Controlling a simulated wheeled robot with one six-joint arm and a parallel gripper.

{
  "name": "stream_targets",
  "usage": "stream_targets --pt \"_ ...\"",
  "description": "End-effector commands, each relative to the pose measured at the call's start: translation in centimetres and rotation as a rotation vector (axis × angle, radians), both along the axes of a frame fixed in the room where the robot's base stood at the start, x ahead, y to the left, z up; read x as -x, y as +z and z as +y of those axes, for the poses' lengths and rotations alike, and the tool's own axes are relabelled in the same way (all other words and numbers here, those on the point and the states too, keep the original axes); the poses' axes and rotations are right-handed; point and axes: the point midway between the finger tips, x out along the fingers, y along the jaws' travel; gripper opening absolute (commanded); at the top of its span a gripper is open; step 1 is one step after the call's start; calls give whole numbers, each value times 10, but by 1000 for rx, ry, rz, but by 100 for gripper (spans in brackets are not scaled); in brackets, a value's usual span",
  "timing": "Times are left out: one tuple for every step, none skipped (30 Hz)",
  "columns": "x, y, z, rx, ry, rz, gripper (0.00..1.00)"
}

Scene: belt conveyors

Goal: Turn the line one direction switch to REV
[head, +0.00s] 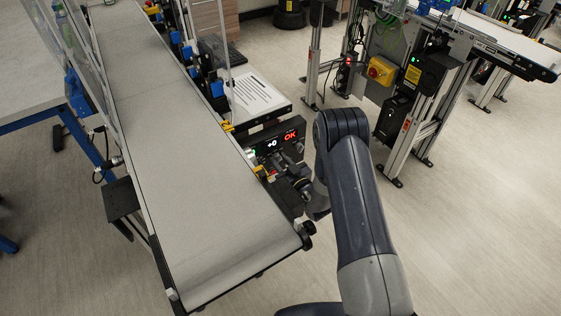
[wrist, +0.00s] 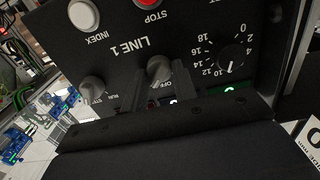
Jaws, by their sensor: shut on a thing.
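The line one control panel (wrist: 120,45) fills the upper part of the wrist view, upside down, with "LINE 1" printed on it. A grey rotary switch (wrist: 158,67) with "OFF" beside it sits in the middle of the panel. My gripper (wrist: 160,84) is shut on this switch, a dark finger at each side. The fingers hide part of the switch's labels, and I cannot read REV or tell its exact setting. In the head view my gripper (head: 298,184) is at the front of the panel box (head: 285,195), beside the conveyor.
Another knob (wrist: 92,87) marked "RUN", a numbered dial (wrist: 232,58), a white INDEX button (wrist: 83,15) and a red STOP button (wrist: 146,3) surround the switch. The conveyor belt (head: 190,150) runs at left. A display (head: 280,143) shows "+0" and "OK".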

Motion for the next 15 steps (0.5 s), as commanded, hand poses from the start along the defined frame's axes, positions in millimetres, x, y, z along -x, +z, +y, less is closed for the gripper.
stream_targets --pt "0 0 0 2 1 -1 4" --pt "0 -1 0 3 1 -2 4" --pt "0 -1 0 7 1 -5 4" --pt "0 -2 0 12 1 -8 4" --pt "0 -2 0 17 1 -11 4" --pt "0 -3 0 24 1 -18 4" --pt "0 -3 0 32 1 -24 4" --pt "0 -3 0 42 1 -31 4" --pt "0 -4 0 55 1 -40 4" --pt "0 -5 0 68 1 -49 4" --pt "0 -5 0 81 1 -58 4" --pt "0 -6 1 102 1 -72 4" --pt "0 -6 1 118 0 -83 4" --pt "0 -7 1 137 0 -96 4" --pt "0 -7 1 160 0 -113 4"
